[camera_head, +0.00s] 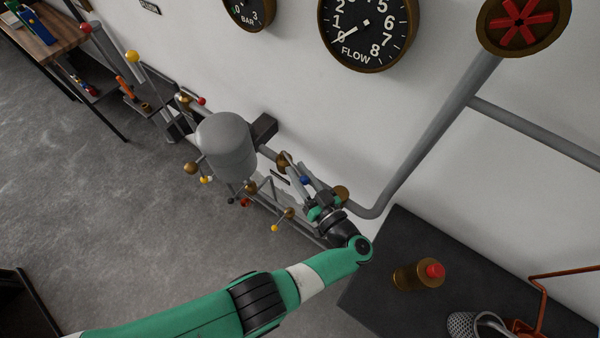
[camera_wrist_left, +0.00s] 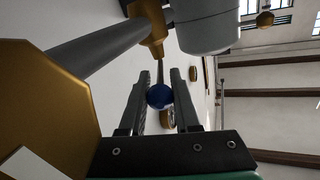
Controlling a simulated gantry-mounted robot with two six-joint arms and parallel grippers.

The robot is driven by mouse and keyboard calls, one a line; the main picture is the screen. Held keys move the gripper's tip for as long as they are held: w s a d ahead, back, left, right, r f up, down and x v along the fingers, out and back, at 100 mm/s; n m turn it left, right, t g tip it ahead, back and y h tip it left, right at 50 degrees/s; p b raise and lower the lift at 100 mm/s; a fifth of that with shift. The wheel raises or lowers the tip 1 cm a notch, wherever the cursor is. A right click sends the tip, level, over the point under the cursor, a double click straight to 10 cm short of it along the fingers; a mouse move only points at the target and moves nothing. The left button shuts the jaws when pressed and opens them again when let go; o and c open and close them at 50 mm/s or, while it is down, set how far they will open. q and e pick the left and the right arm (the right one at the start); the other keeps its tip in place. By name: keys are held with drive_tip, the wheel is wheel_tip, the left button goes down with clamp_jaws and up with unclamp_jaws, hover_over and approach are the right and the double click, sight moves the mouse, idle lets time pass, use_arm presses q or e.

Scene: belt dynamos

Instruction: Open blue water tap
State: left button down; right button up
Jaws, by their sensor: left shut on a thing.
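The blue water tap's knob (camera_head: 305,180) is a small round ball near the pipes by the wall, below the flow gauge. In the left wrist view the blue knob (camera_wrist_left: 159,96) sits on a thin stem leading up to a brass valve body (camera_wrist_left: 152,42). My left gripper (camera_head: 299,176) reaches it from below right. Its fingers (camera_wrist_left: 158,90) lie on either side of the knob, shut on it. The fingers partly hide the tap body in the head view. My right gripper is not in view.
A grey tank (camera_head: 226,146) stands left of the tap among pipes with yellow knobs. The flow gauge (camera_head: 368,32) hangs above, and a red-spoked wheel (camera_head: 522,22) is at top right. A dark table at lower right holds a brass canister with a red cap (camera_head: 418,275).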

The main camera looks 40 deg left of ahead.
use_arm(q)
drive_tip(key=c, duration=0.7)
unclamp_jaws()
drive_tip(key=shift+a, duration=0.15)
drive_tip(key=shift+c, duration=0.2)
drive_tip(key=b+v, duration=0.3)
drive_tip(key=v, duration=0.8)
drive_tip(key=shift+d, duration=0.35)
drive_tip(key=shift+s+f, duration=0.1)
drive_tip(key=shift+c, duration=0.2)
